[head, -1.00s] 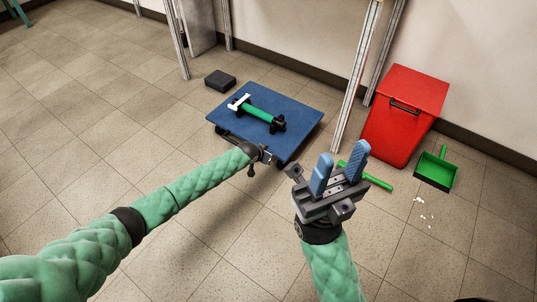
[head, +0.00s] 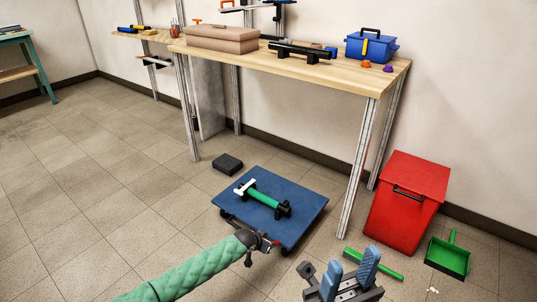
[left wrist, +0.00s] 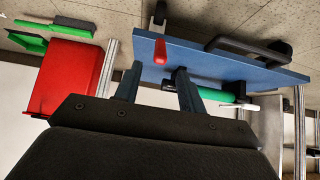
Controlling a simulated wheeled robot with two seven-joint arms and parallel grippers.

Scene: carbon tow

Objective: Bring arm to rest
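My left arm comes in from the left in the head view. Its gripper (head: 264,243) is at the near edge of the blue platform cart (head: 310,203). In the left wrist view its two dark fingers (left wrist: 158,88) stand apart with nothing between them. My right gripper (head: 352,266) is low in the head view, right of the cart, with its two blue-tipped fingers apart and empty. Its arm is cut off by the bottom edge. A green tube with black and white ends (head: 268,203) lies on the cart.
A red lidded bin (head: 405,215), a green dustpan (head: 448,256) and a green-handled brush (head: 375,264) are at the right. A wooden workbench (head: 340,75) stands behind, with a blue toolbox (head: 371,49). A black block (head: 228,163) lies behind the cart. Floor at left is clear.

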